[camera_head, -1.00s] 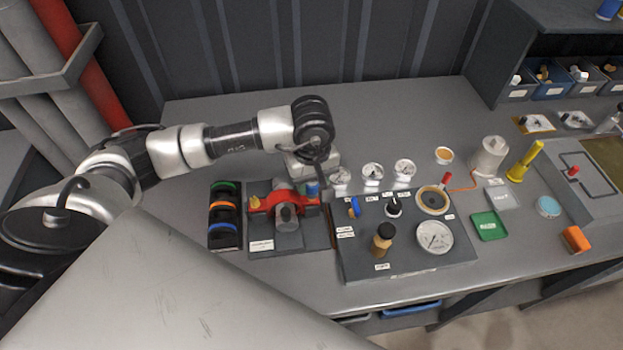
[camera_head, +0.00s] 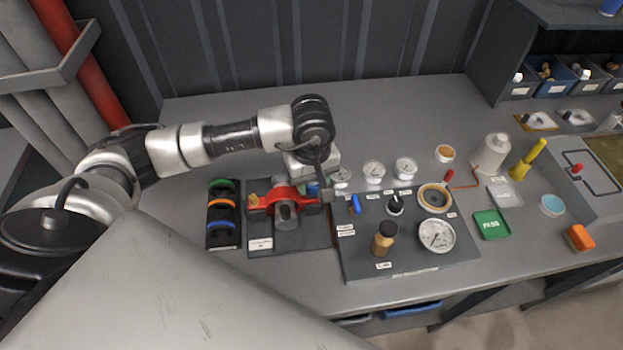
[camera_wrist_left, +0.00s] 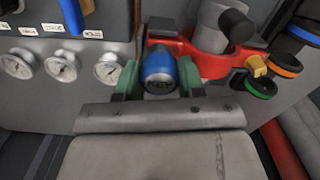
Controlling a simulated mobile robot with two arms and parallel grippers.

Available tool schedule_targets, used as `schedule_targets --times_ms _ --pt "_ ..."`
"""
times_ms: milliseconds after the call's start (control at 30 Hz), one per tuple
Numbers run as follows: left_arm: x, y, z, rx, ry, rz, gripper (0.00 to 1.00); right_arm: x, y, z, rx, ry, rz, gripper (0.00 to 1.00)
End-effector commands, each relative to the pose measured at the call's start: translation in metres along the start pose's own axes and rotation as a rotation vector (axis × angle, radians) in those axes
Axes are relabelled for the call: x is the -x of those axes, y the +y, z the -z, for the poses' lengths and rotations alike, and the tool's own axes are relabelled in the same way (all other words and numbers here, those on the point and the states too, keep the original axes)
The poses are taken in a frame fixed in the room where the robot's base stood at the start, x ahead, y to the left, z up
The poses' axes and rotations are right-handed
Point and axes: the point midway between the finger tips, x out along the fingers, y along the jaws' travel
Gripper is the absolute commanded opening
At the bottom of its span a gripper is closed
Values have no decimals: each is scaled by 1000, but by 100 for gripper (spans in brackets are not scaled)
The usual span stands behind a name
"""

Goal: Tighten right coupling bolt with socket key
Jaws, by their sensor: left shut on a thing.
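The red coupling (camera_head: 285,197) lies across a dark base block on the bench, with a grey cylinder at its middle. A yellow bolt (camera_wrist_left: 256,66) shows at its left end in the head view. My left gripper (camera_wrist_left: 158,80) is shut on the blue and grey socket key (camera_wrist_left: 160,72), between green finger pads. In the head view the gripper (camera_head: 313,176) is at the coupling's right end, with a little blue of the key showing. The right bolt is hidden, so I cannot tell how the key sits on it. My right gripper is not in view.
A rack (camera_head: 223,215) with green, orange and blue rings stands left of the coupling. The bench behind my left arm is clear.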

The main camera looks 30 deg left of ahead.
Motion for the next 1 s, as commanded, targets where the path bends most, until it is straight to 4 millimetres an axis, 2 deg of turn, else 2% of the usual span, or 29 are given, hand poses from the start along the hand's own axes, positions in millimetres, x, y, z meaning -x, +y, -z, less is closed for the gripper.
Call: schedule_targets --times_ms 1000 --pt "-2 0 1 -376 2 -1 15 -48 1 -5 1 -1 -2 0"
